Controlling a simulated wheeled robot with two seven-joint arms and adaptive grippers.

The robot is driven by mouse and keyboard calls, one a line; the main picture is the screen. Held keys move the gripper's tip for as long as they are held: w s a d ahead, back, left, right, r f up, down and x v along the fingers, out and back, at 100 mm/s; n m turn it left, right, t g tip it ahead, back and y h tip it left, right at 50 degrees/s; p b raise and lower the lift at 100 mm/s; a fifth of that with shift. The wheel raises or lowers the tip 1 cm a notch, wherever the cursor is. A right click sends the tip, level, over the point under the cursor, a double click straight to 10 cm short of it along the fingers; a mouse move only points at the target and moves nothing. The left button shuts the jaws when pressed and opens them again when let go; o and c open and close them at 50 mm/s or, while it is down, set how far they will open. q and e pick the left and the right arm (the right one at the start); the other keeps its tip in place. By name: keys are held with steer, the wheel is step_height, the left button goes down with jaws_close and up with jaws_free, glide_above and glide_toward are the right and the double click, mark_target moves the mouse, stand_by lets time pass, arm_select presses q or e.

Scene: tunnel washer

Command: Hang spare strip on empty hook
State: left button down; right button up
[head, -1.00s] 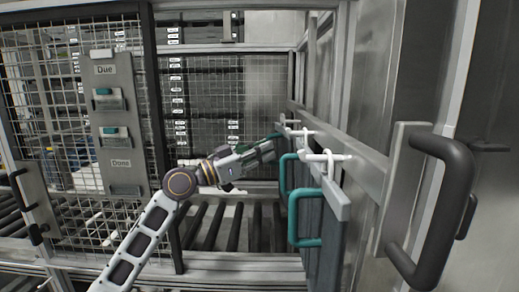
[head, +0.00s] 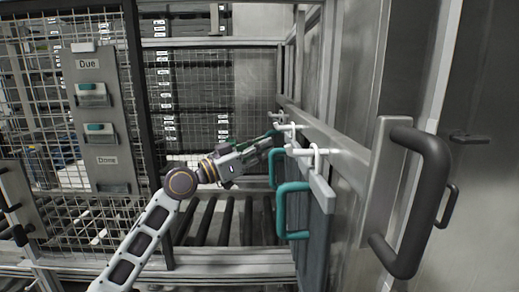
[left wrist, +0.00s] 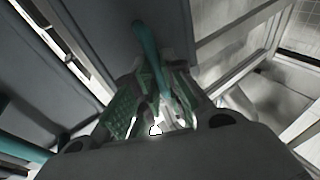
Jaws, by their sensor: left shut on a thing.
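My left gripper (head: 272,145) is at the far end of a row of hanging strips, beside the white hooks. In the left wrist view the gripper (left wrist: 155,88) is shut on a teal handle (left wrist: 150,50), which runs between its green-padded fingers. A dark grey strip (left wrist: 105,30) shows behind that handle. Nearer strips hang on the right: the front dark grey strip (head: 316,235) has a teal handle (head: 280,215), with another teal handle (head: 272,168) behind. White hooks show at the front (head: 318,153) and farther back (head: 290,129). Whether the held strip touches a hook is hidden. My right gripper is not in view.
A metal rail (head: 345,155) runs along the right, with a large dark door handle (head: 420,190) close by. A mesh panel with a "Due"/"Done" card board (head: 102,135) stands at left. Rollers (head: 227,222) lie below.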

arm_select(q)
steer(key=shift+d+f, duration=0.15)
stand_by(0.7)
steer(key=c, duration=1.4)
jaws_free()
steer(key=shift+f, duration=0.1)
steer(key=shift+v, duration=6)
